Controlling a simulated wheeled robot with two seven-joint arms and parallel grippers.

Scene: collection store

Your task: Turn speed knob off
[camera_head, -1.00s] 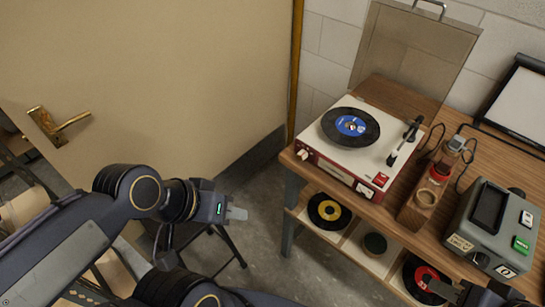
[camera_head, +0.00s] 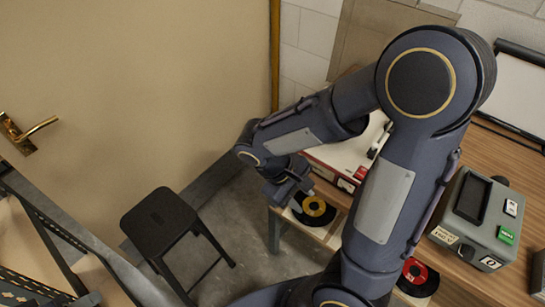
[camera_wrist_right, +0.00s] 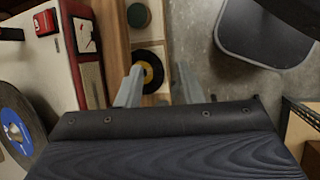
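The red and white record player (camera_head: 343,156) stands on the wooden bench, largely covered by my right arm in the head view. In the right wrist view, its front face and white top (camera_wrist_right: 35,65) are at the left, with a blue-labelled record (camera_wrist_right: 14,125) on it. I cannot make out the speed knob in either current view. My right gripper (camera_head: 290,195) is at the player's front left corner, over the bench's front edge. The right wrist view shows its two fingers (camera_wrist_right: 160,88) apart with nothing between them. My left gripper is out of view.
A grey device (camera_head: 478,217) stands at the bench's right. A black stool (camera_head: 160,218) stands on the floor to the left, near the door (camera_head: 130,90).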

